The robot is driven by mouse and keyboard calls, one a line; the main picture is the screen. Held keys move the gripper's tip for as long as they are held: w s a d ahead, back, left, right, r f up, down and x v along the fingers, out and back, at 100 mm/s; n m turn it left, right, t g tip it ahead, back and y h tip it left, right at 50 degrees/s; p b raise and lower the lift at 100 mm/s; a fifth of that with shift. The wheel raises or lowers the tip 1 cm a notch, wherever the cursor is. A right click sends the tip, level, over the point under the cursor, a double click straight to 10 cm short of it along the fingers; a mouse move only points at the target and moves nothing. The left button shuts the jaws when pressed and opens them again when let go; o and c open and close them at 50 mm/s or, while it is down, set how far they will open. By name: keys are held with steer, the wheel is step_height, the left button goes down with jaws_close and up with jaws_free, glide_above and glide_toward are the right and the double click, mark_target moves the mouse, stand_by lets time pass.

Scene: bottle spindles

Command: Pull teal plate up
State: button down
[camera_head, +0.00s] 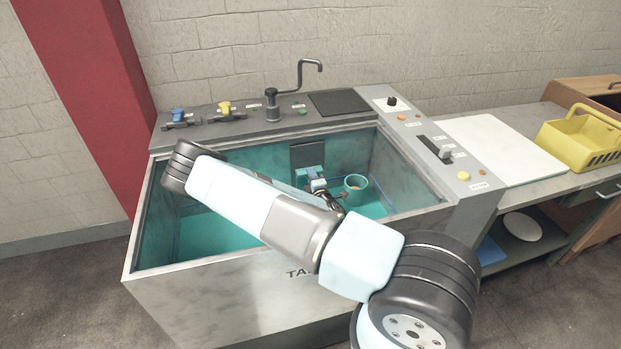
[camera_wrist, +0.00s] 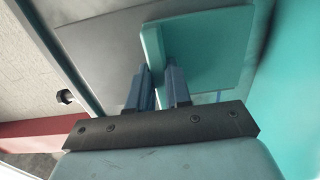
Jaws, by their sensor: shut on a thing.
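The teal plate (camera_wrist: 215,48) fills the upper right of the wrist view, a flat panel with an upright teal fin (camera_wrist: 152,47) at its left edge. My gripper (camera_wrist: 158,75) has its two blue fingers on either side of the fin's lower end and is shut on it. In the head view the plate (camera_head: 306,173) is a small teal piece against the tank's back wall, below a dark square panel (camera_head: 307,154). My gripper (camera_head: 318,185) is at its front, inside the tank, partly hidden by my arm.
The metal tank (camera_head: 200,290) has teal inner walls and floor, partly hidden by my arm. A tap (camera_head: 272,103) and coloured valves (camera_head: 225,109) line the back rim. A yellow basket (camera_head: 585,140) is on the right counter.

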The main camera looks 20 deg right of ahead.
step_height(320, 180, up, 6)
steer(key=shift+f, duration=0.1)
stand_by(0.4)
steer(key=c, duration=1)
jaws_free()
steer(key=shift+c, duration=0.2)
steer(key=shift+s, duration=0.15)
steer(key=s, duration=1.1)
steer(key=shift+s, duration=0.35)
